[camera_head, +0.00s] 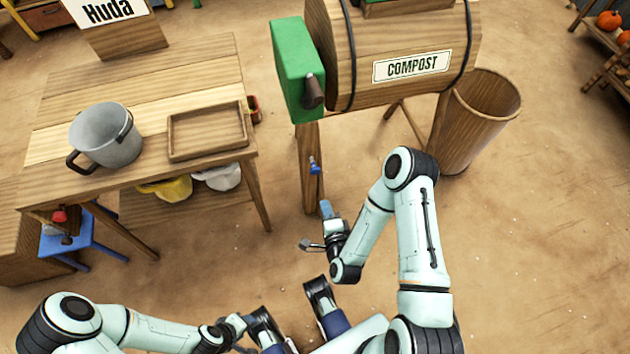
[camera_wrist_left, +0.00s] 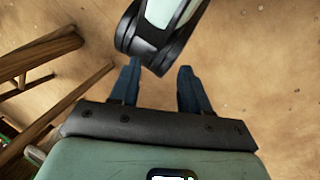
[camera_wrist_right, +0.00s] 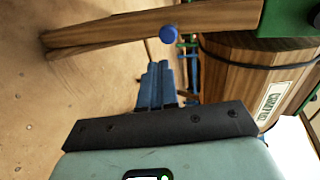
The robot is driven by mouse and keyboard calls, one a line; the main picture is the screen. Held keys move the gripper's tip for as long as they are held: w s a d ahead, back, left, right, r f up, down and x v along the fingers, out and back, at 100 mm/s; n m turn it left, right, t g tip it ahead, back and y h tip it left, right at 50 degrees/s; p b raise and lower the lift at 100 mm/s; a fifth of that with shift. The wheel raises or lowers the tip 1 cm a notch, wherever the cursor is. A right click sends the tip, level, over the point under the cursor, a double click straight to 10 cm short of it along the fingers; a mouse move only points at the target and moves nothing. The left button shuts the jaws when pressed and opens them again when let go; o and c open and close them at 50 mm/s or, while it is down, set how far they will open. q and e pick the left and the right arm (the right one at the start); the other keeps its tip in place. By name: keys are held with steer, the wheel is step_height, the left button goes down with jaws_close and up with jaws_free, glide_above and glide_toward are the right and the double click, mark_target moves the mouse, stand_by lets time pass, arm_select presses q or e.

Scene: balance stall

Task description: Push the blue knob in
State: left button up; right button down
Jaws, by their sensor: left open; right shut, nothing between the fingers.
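The blue knob (camera_head: 314,165) sticks out from the front leg of the compost barrel's stand. It also shows in the right wrist view as a round blue cap (camera_wrist_right: 169,34) on the wooden leg. My right gripper (camera_head: 326,208) is shut and empty, just below the knob in the head view and apart from it. Its closed blue fingers (camera_wrist_right: 158,84) point toward the leg, a little below the knob in the right wrist view. My left gripper (camera_wrist_left: 153,88) is open and empty over the floor, with a part of my arm in front of it.
The compost barrel (camera_head: 425,38) with its green end box (camera_head: 292,70) stands above the knob. A wooden table (camera_head: 60,130) with a metal pot (camera_head: 106,136) and a tray (camera_head: 207,158) is at left. A wooden bin (camera_head: 478,125) stands at right.

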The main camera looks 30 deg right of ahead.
steer(key=b, duration=0.2)
glide_toward(314, 171)
steer(key=w+f, duration=0.1)
steer(key=w+d+f, duration=0.1)
steer(key=w, duration=0.1)
steer(key=w+f, duration=0.1)
steer(key=shift+w+d+f, duration=0.2)
steer(key=shift+d+f, duration=0.1)
steer(key=shift+f, duration=0.05)
arm_select(q)
steer(key=shift+t, duration=0.5)
steer(key=shift+w+a+f, duration=0.45)
steer(key=shift+w+f, duration=0.2)
steer(key=shift+w, duration=0.15)
steer(key=shift+w+a+f, duration=0.4)
steer(key=shift+w+f, duration=0.2)
steer(key=shift+w, duration=0.2)
arm_select(e)
steer(key=shift+w+d, duration=0.15)
steer(key=shift+w, duration=0.5)
steer(key=w, duration=0.1)
steer(key=w+d+b, duration=0.1)
steer(key=w, duration=0.1)
steer(key=shift+w, duration=0.25)
arm_select(q)
steer(key=shift+w+a+f+t+y, duration=0.3)
steer(key=shift+w+a+f+y, duration=0.15)
steer(key=shift+w, duration=0.2)
arm_select(e)
steer(key=shift+r, duration=0.15)
